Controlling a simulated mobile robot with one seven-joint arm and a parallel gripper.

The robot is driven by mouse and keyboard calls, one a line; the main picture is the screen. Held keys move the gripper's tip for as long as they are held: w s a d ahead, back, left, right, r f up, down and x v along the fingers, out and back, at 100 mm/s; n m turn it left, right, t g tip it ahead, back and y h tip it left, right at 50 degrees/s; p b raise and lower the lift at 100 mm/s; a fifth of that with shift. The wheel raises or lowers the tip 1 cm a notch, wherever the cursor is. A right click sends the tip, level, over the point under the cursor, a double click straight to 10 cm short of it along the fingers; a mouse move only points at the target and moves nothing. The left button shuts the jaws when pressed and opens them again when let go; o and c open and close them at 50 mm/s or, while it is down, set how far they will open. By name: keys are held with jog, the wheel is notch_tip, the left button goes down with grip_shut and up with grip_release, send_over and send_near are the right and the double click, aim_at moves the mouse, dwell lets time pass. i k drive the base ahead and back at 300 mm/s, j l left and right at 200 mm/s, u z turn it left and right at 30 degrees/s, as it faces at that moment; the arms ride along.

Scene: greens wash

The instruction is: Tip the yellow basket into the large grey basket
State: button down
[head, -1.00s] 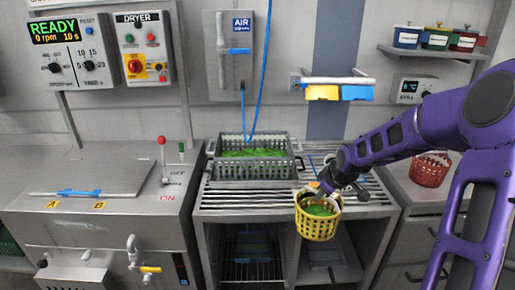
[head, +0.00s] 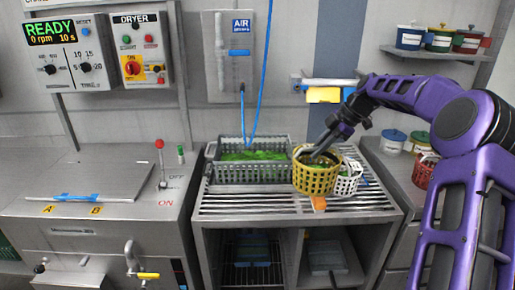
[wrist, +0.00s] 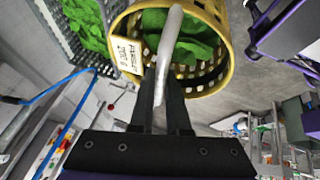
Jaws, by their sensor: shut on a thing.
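The yellow basket (head: 316,176) is held by my gripper (head: 322,150) at the right end of the large grey basket (head: 229,171). It looks upright in the head view. In the wrist view the yellow basket (wrist: 216,78) has green leaves (wrist: 180,38) inside and a white label on its wall. My gripper (wrist: 166,80) is shut on its pale handle there. The large grey basket holds green leaves and stands on the slatted rack; part of it also shows in the wrist view (wrist: 78,58). Whether the two baskets touch I cannot tell.
A white basket (head: 348,178) stands just right of the yellow one on the slatted rack (head: 270,205). An orange block (head: 318,203) lies in front. A blue hose (head: 259,100) hangs behind the grey basket. A red basket (head: 424,170) and lidded tubs (head: 394,141) are farther right.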

aim_at(260, 167)
jog(key=i, duration=0.9)
